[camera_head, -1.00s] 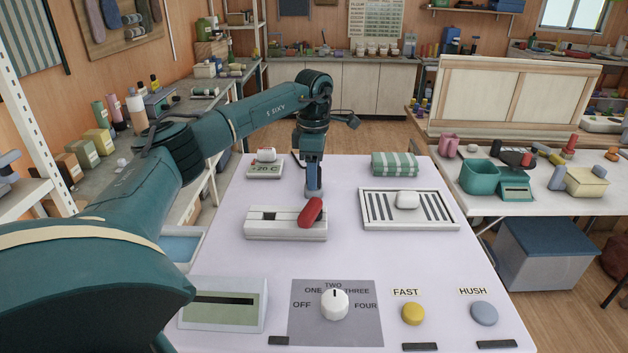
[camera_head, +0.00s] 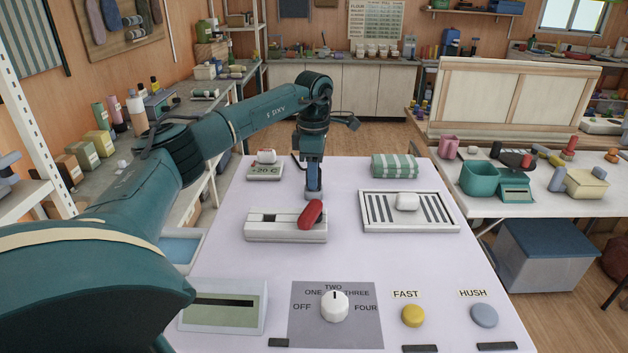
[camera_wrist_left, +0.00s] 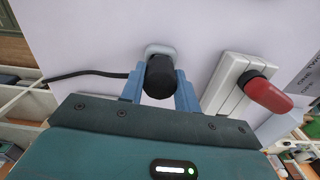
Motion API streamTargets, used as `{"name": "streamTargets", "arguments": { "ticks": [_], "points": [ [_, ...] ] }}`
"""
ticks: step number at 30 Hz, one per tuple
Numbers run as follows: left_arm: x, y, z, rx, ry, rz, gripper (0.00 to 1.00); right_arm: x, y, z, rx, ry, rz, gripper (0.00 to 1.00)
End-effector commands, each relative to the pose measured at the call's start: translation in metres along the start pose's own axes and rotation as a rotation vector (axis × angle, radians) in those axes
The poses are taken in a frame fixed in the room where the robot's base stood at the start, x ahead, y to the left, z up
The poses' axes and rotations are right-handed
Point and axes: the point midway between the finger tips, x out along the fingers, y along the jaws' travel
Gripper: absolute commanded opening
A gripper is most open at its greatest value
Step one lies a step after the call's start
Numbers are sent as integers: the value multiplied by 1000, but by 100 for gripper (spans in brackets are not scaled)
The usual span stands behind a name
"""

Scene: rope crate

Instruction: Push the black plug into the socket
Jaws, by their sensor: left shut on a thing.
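The black plug (camera_wrist_left: 160,77) is between the two blue fingers of my left gripper (camera_wrist_left: 160,92) in the left wrist view, with a black cord running off to the left. Just beyond the plug is a light grey socket (camera_wrist_left: 158,49) on the white table; the plug overlaps it in this view, and I cannot tell how deep it sits. In the head view my left gripper (camera_head: 314,192) points down at the table behind the red-handled switch, and its fingers hide the plug. My right gripper is not in view.
A white switch box (camera_head: 286,228) with a red lever (camera_head: 311,214) stands just in front of my left gripper. A striped tray (camera_head: 409,226) is to the right, a green striped cloth (camera_head: 395,166) behind it.

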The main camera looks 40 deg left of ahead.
Motion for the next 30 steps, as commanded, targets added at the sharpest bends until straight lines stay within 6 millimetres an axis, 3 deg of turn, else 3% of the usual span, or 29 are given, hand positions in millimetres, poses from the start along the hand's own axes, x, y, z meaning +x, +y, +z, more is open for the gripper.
{"name": "streamTargets", "arguments": {
  "ticks": [30],
  "points": [
    [-34, 0, 0, 0, -1, 1, 2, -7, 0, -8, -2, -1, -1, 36]
  ]
}}
